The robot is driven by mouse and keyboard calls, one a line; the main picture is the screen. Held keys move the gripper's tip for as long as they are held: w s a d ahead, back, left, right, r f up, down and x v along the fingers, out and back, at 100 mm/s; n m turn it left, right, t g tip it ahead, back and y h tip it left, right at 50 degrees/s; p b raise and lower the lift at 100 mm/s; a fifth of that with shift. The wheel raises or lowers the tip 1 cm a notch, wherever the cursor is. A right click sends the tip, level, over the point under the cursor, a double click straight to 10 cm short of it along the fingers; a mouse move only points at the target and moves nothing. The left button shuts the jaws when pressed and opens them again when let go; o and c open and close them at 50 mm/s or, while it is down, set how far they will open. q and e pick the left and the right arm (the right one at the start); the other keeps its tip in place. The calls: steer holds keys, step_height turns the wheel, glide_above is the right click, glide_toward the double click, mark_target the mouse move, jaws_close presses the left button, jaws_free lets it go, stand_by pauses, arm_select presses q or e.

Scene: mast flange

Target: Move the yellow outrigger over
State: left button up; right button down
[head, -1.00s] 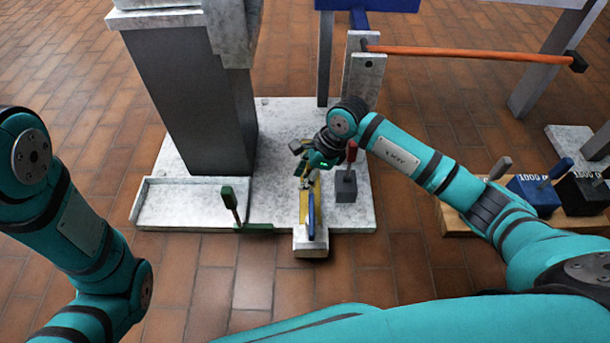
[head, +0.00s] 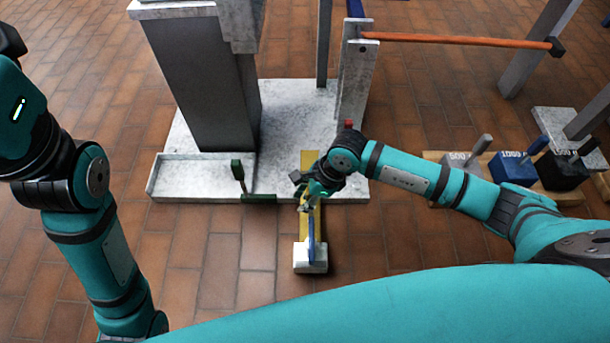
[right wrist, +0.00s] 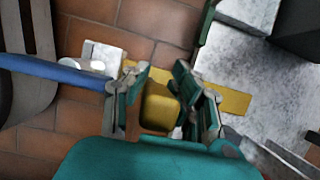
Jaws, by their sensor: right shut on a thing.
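The yellow outrigger (head: 309,160) is a flat yellow bar reaching from the pale base plate (head: 290,120) toward me. Its outer end carries a pale block foot (head: 318,262) and a blue upright part (head: 311,238). My right gripper (head: 305,200) is over the bar near the plate's front edge. In the right wrist view the gripper (right wrist: 160,95) is shut on a yellow block (right wrist: 160,108) on the outrigger (right wrist: 236,101), one finger on each side. The gripper hides part of the bar. My left arm shows at left, its gripper outside the picture.
A green lever (head: 238,172) stands at the plate's front edge, left of the outrigger. A grey column (head: 205,100) rises from the plate. Labelled weights (head: 512,168) stand on a wooden board at right.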

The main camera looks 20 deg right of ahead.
steer(key=shift+s+a, duration=0.2)
steer(key=shift+s, duration=0.35)
steer(key=shift+s+a, duration=0.15)
steer(key=shift+s, duration=0.35)
steer(key=c, duration=1.1)
jaws_free()
steer(key=shift+s, duration=0.1)
steer(key=shift+d, duration=0.1)
steer(key=v, duration=1.2)
